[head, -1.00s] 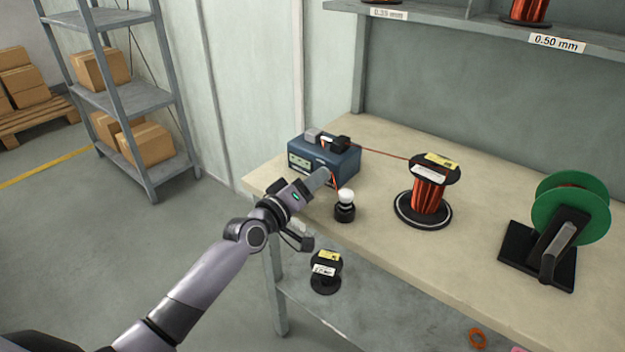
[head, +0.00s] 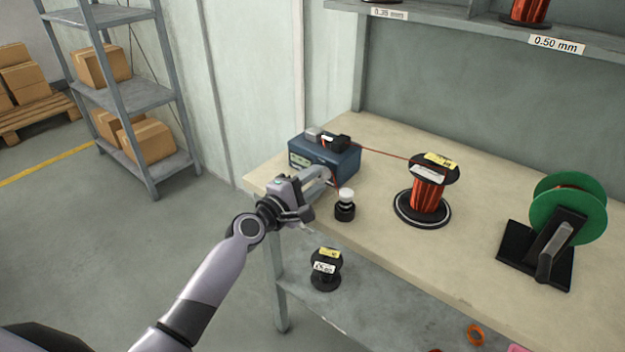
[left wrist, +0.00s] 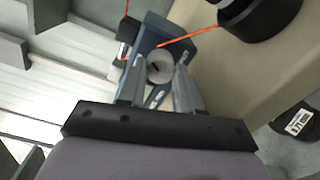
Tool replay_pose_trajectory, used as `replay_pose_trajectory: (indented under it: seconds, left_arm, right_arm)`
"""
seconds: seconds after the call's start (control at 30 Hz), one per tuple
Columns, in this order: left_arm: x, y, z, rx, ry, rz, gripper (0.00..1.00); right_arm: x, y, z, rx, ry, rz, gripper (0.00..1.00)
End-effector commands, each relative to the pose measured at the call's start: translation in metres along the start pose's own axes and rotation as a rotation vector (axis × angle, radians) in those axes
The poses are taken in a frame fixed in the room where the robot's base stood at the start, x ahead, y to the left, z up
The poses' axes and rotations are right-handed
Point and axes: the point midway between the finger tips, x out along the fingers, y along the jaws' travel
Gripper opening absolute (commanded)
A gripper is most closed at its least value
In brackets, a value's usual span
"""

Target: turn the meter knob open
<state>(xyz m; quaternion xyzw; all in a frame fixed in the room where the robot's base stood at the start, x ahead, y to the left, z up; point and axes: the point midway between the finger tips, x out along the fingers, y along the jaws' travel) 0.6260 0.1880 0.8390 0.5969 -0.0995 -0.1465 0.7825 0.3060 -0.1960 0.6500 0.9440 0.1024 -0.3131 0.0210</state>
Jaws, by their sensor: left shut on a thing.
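The meter (head: 340,160) is a blue box at the left end of the bench, with a pale display on its front. My left gripper (head: 324,174) reaches its front face from the lower left. In the left wrist view the round grey knob (left wrist: 160,67) with a dark slot mark sits between the two fingertips (left wrist: 157,82) on the blue meter body (left wrist: 152,35). The fingers are shut on the knob. In the head view the gripper hides the knob. My right gripper is not in view.
A black jar with a white top (head: 345,205) stands close right of the gripper. An orange wire runs from the meter to a copper spool (head: 429,195). A green spool on a stand (head: 565,215) is further right. Bare bench lies between them.

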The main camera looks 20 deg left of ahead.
Motion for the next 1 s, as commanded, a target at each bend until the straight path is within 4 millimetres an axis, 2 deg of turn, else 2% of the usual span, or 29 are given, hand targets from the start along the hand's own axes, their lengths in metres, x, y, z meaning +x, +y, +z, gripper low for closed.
replay_pose_trajectory:
  seconds: [0.8,1.0]
  left_arm:
    - [0.0,0.0,0.001,-0.777,-0.015,-0.001,0.04]
    - [0.0,-0.001,0.001,-0.949,-0.019,0.0,0.04]
  right_arm:
    - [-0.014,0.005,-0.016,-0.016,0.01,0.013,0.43]
    - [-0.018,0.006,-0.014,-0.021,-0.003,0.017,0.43]
